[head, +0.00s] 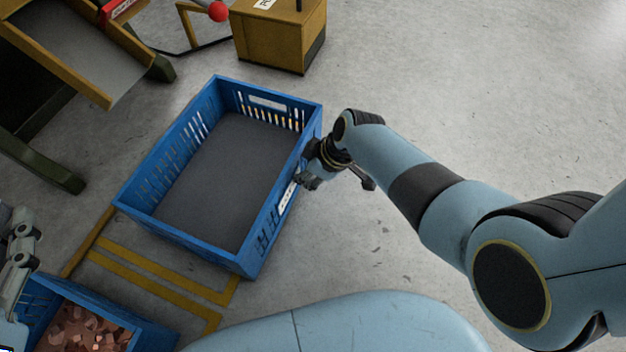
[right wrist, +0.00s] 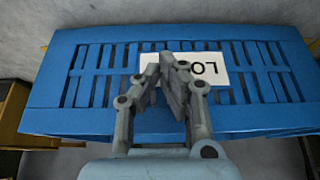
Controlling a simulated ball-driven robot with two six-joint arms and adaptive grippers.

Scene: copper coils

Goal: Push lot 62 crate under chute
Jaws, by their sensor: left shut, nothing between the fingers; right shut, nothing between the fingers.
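A large blue crate (head: 262,255), empty with a dark grey floor, stands on the concrete in the middle of the head view. Its right side carries a white label, which also shows on the crate wall (right wrist: 250,120) in the right wrist view, reading "LO" with the rest hidden by a finger. My right gripper (head: 308,182) is shut and empty, close against that side; contact is unclear. It also shows in the right wrist view (right wrist: 168,75). The yellow-framed chute (head: 85,52) is at upper left, beyond the crate. My left gripper (head: 18,258) is shut and empty, partly cut off at the left edge.
Another blue crate (head: 162,337) holding copper-coloured pieces is at lower left. Yellow floor lines (head: 165,272) run between the crates. A yellow box (head: 278,38) and a red-knobbed lever (head: 218,12) stand behind. A chute leg (head: 45,165) is left of the crate. The right floor is open.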

